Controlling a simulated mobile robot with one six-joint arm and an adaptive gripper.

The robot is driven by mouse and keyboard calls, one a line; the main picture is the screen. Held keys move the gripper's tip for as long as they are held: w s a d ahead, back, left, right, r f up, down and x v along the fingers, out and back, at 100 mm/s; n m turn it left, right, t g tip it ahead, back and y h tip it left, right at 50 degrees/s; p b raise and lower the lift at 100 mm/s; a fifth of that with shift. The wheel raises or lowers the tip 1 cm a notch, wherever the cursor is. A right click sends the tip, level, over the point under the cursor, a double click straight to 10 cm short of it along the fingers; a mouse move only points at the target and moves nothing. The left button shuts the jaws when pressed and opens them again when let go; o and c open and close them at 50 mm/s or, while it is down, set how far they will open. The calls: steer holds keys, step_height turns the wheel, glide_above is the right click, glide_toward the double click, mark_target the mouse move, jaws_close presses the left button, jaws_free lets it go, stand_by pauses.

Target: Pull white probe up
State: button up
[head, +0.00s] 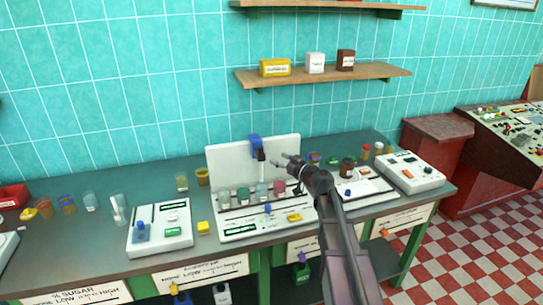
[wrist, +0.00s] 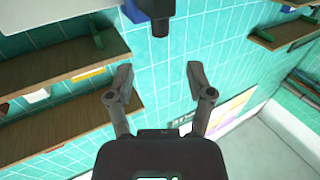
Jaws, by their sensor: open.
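In the head view, a white probe (head: 262,155) hangs upright under a blue holder (head: 255,142) at the top of a white back panel (head: 225,160). Its lower end is above a row of several small jars (head: 243,195) on the white station. My gripper (head: 281,162) is open and empty, just right of the probe and apart from it in the picture; how far apart in depth I cannot tell. In the wrist view my gripper (wrist: 159,84) has its two fingers spread with nothing between them. A dark block shows at the top there; I cannot tell what it is.
White instruments stand on the bench at left (head: 160,230) and right (head: 410,172). Small jars (head: 365,150) stand behind my arm. A wall shelf (head: 330,74) holds boxes above. Cups (head: 118,210) stand at the bench's left.

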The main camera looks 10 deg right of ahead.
steer(key=shift+v, duration=1.05)
steer(key=s+a+f+g+h, duration=0.1)
steer(key=s+a+f+g, duration=0.3)
steer(key=s+f, duration=0.25)
steer(key=s+a+f+g+h, duration=0.1)
steer(key=s+a+f+g, duration=0.2)
steer(key=s+f+g, duration=0.3)
steer(key=s+d+f+m+g+h, duration=0.2)
steer(key=s+d+f+m+h, duration=0.1)
steer(key=s, duration=0.4)
steer(key=s+d+f+m+g+h, duration=0.2)
steer(key=s+d+f+m+h, duration=0.1)
steer(key=s, duration=0.5)
steer(key=m+h, duration=0.1)
steer(key=h, duration=0.1)
steer(key=shift+s+d+g+h, duration=0.3)
